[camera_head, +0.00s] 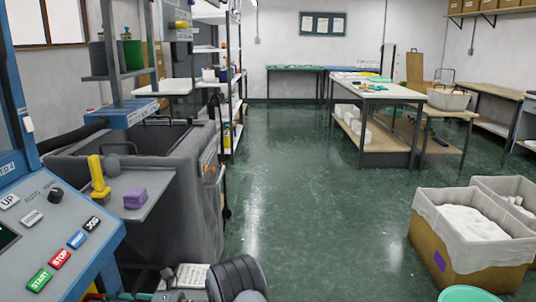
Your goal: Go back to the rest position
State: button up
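My gripper does not show in the head view. A dark, rounded, ribbed part stands at the bottom edge, left of centre, and I cannot tell whether it belongs to my arm. The machine's blue and grey control panel (62,232) fills the lower left, with green, red, blue and black buttons. Beside it, a small grey shelf (128,207) carries a yellow upright tool (98,178) and a purple block (135,198).
A large grey bin (190,190) stands behind the small shelf. Lined cardboard boxes (470,235) with white contents stand at the lower right, near a green round rim (467,294). A worktable (385,92) stands farther back. The green floor (310,210) between is clear.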

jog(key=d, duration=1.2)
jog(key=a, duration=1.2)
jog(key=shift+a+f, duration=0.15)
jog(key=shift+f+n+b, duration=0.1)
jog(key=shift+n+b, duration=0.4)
jog(key=shift+b, duration=0.25)
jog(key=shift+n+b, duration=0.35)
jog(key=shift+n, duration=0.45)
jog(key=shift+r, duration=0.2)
